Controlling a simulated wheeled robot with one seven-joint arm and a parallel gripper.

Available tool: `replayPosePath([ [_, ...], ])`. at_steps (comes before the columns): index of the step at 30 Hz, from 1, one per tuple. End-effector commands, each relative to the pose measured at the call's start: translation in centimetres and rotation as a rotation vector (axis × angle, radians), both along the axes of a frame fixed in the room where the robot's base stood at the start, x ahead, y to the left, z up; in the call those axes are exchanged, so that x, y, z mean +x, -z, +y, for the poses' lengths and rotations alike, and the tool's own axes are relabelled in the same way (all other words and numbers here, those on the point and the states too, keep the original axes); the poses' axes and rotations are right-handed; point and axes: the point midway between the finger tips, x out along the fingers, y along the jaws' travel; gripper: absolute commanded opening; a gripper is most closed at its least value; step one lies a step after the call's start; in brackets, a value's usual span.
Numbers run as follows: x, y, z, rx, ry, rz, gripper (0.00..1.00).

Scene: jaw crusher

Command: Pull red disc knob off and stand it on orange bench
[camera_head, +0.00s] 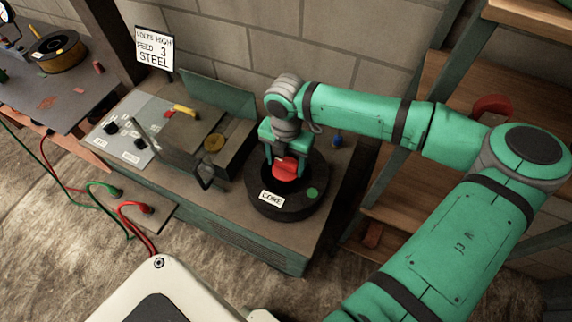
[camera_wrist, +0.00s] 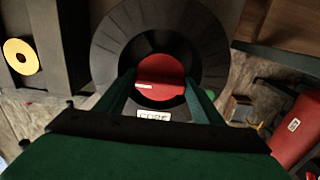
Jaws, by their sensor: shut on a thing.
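The red disc knob (camera_head: 286,171) sits in the middle of a round black ring-shaped housing (camera_head: 263,208) labelled CORE. My gripper (camera_head: 284,160) reaches down from above and is shut on the knob. In the wrist view, the fingers of my gripper (camera_wrist: 161,82) press on either side of the red disc (camera_wrist: 160,72), inside the black ring (camera_wrist: 110,50). I cannot tell whether the knob is still attached below. Wooden orange-brown planks (camera_head: 93,156) show under the grey table at left; I cannot tell whether they are the orange bench.
A sign (camera_head: 154,50) stands behind. Wooden shelves (camera_head: 400,210) with a red item (camera_head: 492,106) stand at right. Red and green cables (camera_head: 130,215) hang at left.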

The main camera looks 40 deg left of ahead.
Motion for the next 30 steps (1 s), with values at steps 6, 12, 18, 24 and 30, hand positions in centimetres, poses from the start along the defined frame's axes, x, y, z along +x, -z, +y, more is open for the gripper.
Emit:
replayPosePath([
  [6,0.0,-0.8,0.0,0.0,0.0,0.0,0.26],
  [12,0.0,-1.4,0.0,0.001,0.0,0.0,0.26],
  [18,0.0,-2.1,0.0,0.0,0.0,0.0,0.26],
  [24,0.0,-2.8,0.0,0.001,0.0,-0.001,0.26],
  [30,0.0,-3.5,0.0,0.0,0.001,0.0,0.26],
])
